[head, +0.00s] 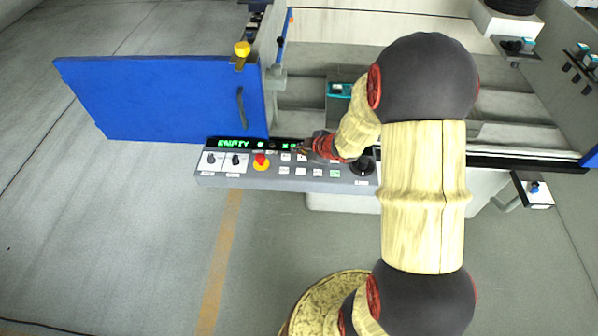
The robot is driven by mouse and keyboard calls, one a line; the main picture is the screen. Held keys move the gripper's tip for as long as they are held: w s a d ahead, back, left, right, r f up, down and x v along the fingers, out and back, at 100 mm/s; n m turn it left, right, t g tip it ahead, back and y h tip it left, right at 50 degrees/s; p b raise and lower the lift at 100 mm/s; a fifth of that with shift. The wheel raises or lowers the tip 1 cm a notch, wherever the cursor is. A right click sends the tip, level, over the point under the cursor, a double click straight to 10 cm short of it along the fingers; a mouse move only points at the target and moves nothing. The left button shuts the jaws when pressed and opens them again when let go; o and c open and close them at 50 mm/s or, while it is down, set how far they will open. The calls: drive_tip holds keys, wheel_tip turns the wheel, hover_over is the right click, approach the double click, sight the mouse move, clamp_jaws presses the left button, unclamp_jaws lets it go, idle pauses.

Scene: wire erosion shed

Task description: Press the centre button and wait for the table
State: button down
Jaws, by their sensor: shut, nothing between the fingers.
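A grey control panel (245,179) runs along the machine's front edge. It carries several small white buttons, one of them green, plus dark knobs and a red-and-yellow emergency stop (261,161). A display strip (234,143) at its back reads "EMPTY" in green letters. My gripper (301,149) is shut and empty at the back right part of the panel, near the display and the upper button row. Whether its tips touch a button cannot be told. My gripper and wrist hide part of the panel. I cannot make out which button is the centre one.
The machine's interior (305,93) behind the panel holds a small teal-topped block (340,89). Bare floor (120,235) lies in front.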

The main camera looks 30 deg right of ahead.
drive_tip(key=shift+f, duration=0.15)
drive_tip(key=b, duration=0.8)
hover_over(299, 172)
wheel_tip(299, 172, down, 8)
drive_tip(key=shift+s+r, duration=0.1)
drive_tip(key=shift+r, duration=0.15)
drive_tip(key=shift+f+b, duration=0.3)
drive_tip(key=shift+f, duration=0.2)
drive_tip(key=shift+f, duration=0.15)
idle(0.6)
drive_tip(key=shift+f, duration=0.25)
